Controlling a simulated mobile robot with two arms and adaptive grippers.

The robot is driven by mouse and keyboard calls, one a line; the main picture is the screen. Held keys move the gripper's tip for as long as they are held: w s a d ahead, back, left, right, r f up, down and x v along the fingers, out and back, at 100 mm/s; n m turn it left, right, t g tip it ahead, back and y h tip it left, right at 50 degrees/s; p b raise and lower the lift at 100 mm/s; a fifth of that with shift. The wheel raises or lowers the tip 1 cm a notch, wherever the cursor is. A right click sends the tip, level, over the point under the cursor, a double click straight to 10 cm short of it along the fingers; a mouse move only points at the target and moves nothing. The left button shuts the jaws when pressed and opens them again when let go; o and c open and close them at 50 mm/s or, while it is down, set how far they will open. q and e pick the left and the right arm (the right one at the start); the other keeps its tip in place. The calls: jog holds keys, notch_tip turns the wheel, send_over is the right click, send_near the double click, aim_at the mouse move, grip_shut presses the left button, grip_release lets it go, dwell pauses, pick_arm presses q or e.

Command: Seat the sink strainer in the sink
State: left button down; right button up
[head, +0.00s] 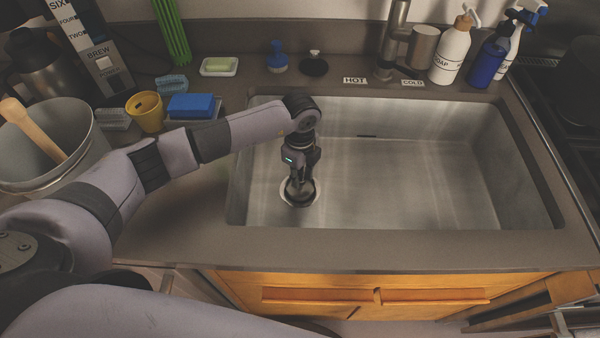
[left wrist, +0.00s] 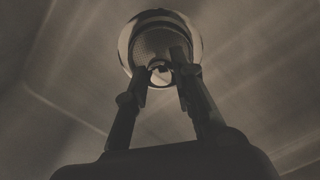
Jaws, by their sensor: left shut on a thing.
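The sink (head: 420,170) is a wide steel basin below the counter. Its round drain (head: 284,196), with a pale rim, is near the basin's left end. My left gripper (head: 300,182) points down over the drain, its tips close to it. In the left wrist view the fingers (left wrist: 162,78) are shut on the small knob of the dark mesh sink strainer (left wrist: 156,42). The strainer appears inside the bright drain ring (left wrist: 124,48). I cannot tell whether it rests fully down. My right gripper is not in view.
The faucet (head: 394,40) stands behind the basin, with a soap bottle (head: 452,50) and a blue spray bottle (head: 487,62) at its right. The basin's right side is clear.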

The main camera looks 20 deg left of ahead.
pick_arm(q)
jog(key=c, duration=1.3)
grip_release()
jog(key=shift+r, duration=0.1)
notch_tip(320, 180, up, 12)
